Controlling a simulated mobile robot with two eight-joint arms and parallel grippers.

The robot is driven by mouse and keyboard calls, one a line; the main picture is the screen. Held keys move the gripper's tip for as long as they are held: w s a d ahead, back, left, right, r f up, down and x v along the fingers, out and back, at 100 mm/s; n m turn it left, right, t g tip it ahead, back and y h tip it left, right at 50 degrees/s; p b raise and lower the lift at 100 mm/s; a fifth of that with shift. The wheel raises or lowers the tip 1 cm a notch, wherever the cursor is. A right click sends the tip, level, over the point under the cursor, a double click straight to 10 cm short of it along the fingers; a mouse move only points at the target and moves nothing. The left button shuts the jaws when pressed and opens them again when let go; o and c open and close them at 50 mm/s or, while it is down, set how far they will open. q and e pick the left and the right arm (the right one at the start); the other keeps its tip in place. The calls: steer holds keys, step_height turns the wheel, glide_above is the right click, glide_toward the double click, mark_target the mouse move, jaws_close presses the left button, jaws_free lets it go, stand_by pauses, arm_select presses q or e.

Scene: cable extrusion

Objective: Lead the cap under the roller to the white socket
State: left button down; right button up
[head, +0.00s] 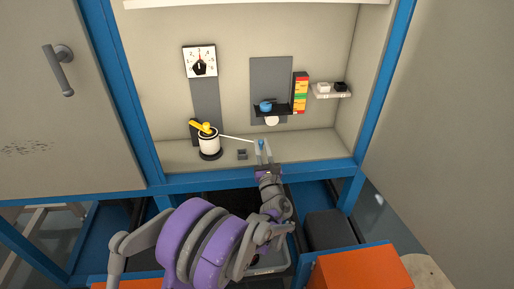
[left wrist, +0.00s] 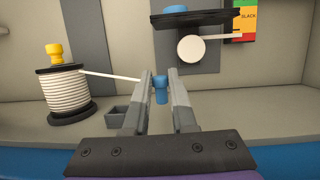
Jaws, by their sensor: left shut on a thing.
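The cap (head: 261,143) is blue and sits between the fingertips of my left gripper (head: 262,150). In the left wrist view the cap (left wrist: 160,92) is upright between the two grey fingers (left wrist: 161,92), which are shut on it. A white cable (left wrist: 110,76) runs taut from the spool (left wrist: 67,92) on the left to the gripper; its end is hidden behind the left finger. The roller (left wrist: 191,48) is a white disc under a black bracket, above and right of the cap; it also shows in the head view (head: 271,121). The white socket (head: 323,88) is on a small shelf at right. My right gripper is not in view.
A black socket (head: 341,87) stands beside the white one. The black bracket (head: 284,110) carries a blue part (head: 266,106). A colour-striped panel (head: 300,92) hangs right of it. A small grey box (head: 242,154) sits left of the gripper. A dial (head: 200,62) is above the spool.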

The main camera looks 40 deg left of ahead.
arm_select(q)
steer(key=w+d, duration=0.5)
steer(key=w, duration=0.1)
steer(key=w+d, duration=0.3)
steer(key=w, duration=0.1)
steer(key=shift+d, duration=0.3)
stand_by(0.8)
